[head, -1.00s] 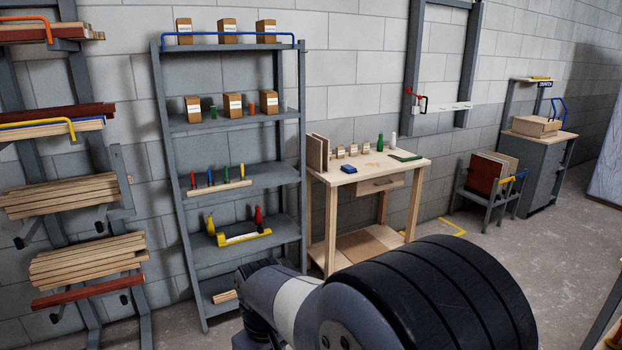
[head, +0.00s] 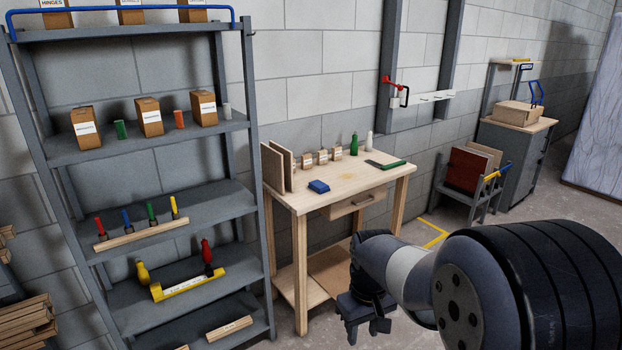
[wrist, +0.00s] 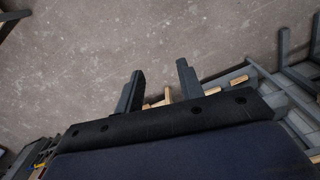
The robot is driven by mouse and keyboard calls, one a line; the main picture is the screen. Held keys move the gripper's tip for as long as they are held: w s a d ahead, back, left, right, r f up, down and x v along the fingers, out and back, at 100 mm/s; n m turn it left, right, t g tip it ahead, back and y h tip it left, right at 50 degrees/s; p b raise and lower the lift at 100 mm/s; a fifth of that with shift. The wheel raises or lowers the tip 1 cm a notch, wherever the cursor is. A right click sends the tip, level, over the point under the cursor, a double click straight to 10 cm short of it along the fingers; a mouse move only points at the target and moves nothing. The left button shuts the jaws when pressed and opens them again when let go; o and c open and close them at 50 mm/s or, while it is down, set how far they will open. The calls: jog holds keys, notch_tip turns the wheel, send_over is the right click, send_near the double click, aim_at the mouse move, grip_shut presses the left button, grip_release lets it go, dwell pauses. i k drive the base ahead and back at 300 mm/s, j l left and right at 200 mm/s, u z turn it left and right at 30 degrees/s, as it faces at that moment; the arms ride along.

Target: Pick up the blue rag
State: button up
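The blue rag (head: 319,187) is a small folded blue pad lying on the top of the wooden workbench (head: 330,197), near its front left part in the head view. My gripper (head: 369,332) hangs in front of the bench, lower than the benchtop and apart from the rag. In the wrist view my gripper (wrist: 160,86) has its two fingers spread with nothing between them. The rag does not show in the wrist view; bare floor and some wooden pieces show there.
Upright boards (head: 279,168), small boxes, a green bottle (head: 353,144), a white bottle (head: 369,141) and a green flat item (head: 391,165) stand or lie on the bench. A grey shelf (head: 150,140) stands left. A crate of panels (head: 469,172) stands right.

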aim_at(317, 185)
jog(key=i+l, duration=0.1)
jog(key=i, duration=0.55)
jog(key=i+l, duration=0.1)
jog(key=i, duration=0.6)
jog(key=i+l, duration=0.15)
jog(key=i, duration=0.5)
jog(key=i+l+u, duration=0.2)
jog(key=i, duration=0.3)
jog(key=i+l+u, duration=0.2)
jog(key=i, duration=0.25)
jog(key=j, duration=0.1)
